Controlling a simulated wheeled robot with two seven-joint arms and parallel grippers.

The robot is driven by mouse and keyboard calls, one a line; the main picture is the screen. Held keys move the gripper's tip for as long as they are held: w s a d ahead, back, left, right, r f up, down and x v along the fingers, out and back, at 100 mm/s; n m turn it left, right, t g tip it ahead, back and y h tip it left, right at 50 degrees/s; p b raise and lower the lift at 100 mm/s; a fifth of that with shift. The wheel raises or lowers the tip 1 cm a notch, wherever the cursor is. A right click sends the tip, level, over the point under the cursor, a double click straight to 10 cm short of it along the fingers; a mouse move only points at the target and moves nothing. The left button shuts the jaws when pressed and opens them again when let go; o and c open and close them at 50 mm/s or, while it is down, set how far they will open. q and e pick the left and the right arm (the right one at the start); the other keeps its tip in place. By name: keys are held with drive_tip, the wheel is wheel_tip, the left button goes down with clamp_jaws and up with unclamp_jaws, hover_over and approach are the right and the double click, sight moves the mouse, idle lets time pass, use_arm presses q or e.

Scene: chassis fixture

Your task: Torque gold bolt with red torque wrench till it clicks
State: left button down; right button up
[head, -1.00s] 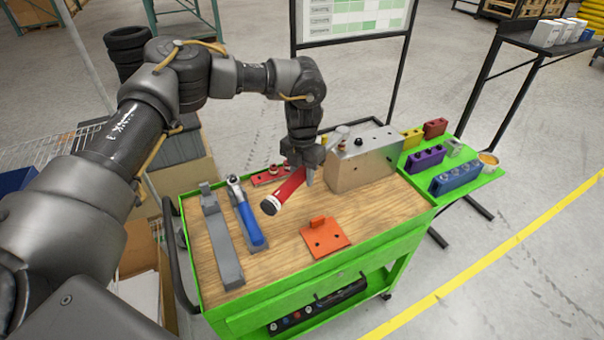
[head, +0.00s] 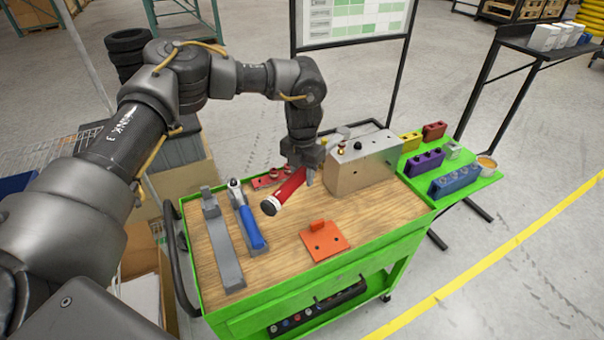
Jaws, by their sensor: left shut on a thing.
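My left gripper (head: 308,172) is shut on the red torque wrench (head: 288,190). The wrench handle slants, its dark-ended grip pointing down toward the lower left, above the wooden cart top. Its head end is largely hidden by the gripper. The grey metal chassis block (head: 365,168) stands just right of the gripper. A small gold bolt (head: 341,148) shows at the block's top left, and a second small bolt-like piece (head: 358,145) is beside it. Whether the wrench head touches a bolt cannot be told. My right gripper is not in view.
A blue-handled wrench (head: 248,222) and a grey holder (head: 223,245) lie on the cart's left. An orange plate (head: 324,241) sits at the front. Purple (head: 424,162) and blue (head: 455,179) socket blocks stand on the green side shelf. Bare wood lies around the orange plate.

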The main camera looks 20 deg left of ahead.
use_arm(q)
drive_tip(key=shift+r+p, duration=1.85)
drive_tip(key=shift+r, duration=0.75)
